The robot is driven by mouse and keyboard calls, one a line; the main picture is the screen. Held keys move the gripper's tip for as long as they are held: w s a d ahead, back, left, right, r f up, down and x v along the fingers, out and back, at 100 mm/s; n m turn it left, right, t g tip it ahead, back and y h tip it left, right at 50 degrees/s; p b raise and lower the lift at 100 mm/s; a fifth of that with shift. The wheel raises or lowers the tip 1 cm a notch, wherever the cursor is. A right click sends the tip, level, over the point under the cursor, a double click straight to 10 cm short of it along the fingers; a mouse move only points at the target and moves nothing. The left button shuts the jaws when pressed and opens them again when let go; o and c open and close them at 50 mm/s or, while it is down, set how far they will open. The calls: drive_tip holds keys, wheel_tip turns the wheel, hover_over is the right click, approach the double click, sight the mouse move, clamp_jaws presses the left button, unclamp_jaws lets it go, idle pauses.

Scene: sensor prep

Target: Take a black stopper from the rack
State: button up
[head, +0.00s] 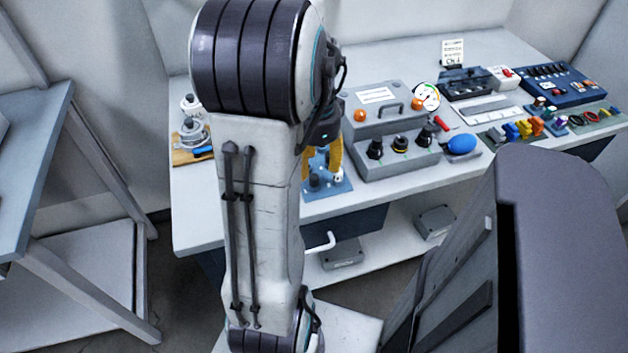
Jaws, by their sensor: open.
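A small blue rack (341,187) stands at the front edge of the white table, just right of my arm. A dark stopper-like piece (315,181) stands on it, with a small white-topped piece (338,174) beside it. The left part of the rack is hidden behind my arm. My gripper (322,166) has yellow fingers, spread apart and pointing down over the rack. I see nothing held between them. I cannot tell whether the fingers touch the dark piece.
A grey box (398,160) with black knobs stands close right of the rack. A blue oval thing (461,143) and several coloured parts lie farther right. A side table (40,130) stands at far left.

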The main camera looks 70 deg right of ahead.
sight(314, 177)
drive_tip(key=shift+w+f+b, duration=0.2)
drive_tip(key=shift+f+b, duration=0.3)
drive_tip(key=shift+f, duration=2.3)
drive_tip(key=c, duration=0.8)
drive_tip(key=shift+c, duration=0.2)
